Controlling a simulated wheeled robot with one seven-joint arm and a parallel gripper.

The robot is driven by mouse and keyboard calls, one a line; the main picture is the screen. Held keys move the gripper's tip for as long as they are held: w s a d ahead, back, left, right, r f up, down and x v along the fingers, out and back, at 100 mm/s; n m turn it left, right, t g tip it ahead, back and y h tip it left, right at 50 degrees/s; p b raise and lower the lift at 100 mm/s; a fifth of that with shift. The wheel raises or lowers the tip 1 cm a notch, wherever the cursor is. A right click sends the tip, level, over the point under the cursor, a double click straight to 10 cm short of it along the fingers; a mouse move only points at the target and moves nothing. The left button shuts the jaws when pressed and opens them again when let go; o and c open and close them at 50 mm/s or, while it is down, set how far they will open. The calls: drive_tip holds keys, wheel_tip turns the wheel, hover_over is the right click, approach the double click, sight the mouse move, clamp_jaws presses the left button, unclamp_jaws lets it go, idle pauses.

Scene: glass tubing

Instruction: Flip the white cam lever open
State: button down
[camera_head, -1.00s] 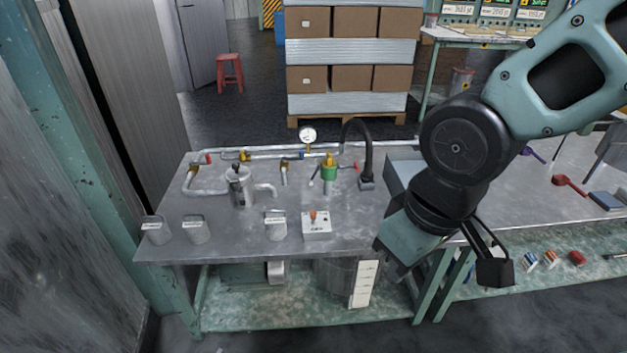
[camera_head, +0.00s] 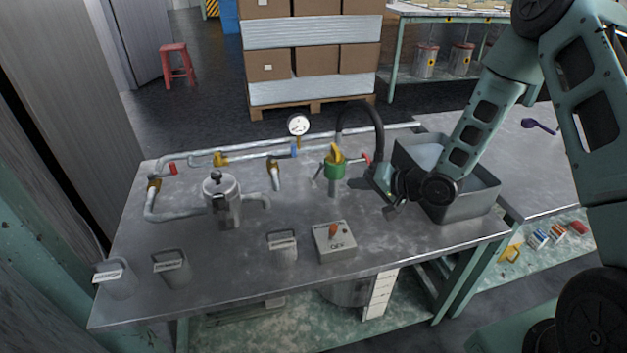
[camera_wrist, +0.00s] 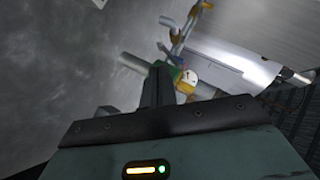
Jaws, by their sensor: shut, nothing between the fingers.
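A green coupling with a yellow top (camera_head: 335,166) stands upright near the back middle of the workbench. A thin pale lever (camera_head: 318,174) sticks out at its left side; this looks like the white cam lever, but it is small here. A red-ended lever (camera_head: 366,158) sits at its right. My gripper (camera_head: 362,184) is shut and empty, just right of the coupling and low over the bench. In the wrist view the shut fingers (camera_wrist: 157,84) partly cover the green coupling (camera_wrist: 179,73); I cannot make out the white lever clearly there.
A black curved spout (camera_head: 378,125) rises close behind my gripper. A grey basin (camera_head: 462,208) lies under my arm. A silver pot (camera_head: 222,200) stands to the left, and a switch box (camera_head: 334,242) in front. Pipes with a gauge (camera_head: 298,125) run along the back.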

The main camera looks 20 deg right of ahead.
sight(317, 174)
drive_tip(key=shift+w+d+f, duration=0.15)
drive_tip(key=shift+w+f, duration=0.15)
drive_tip(key=shift+w, duration=0.05)
drive_tip(key=x, duration=1)
drive_tip(key=shift+w+r, duration=0.1)
drive_tip(key=shift+r, duration=0.15)
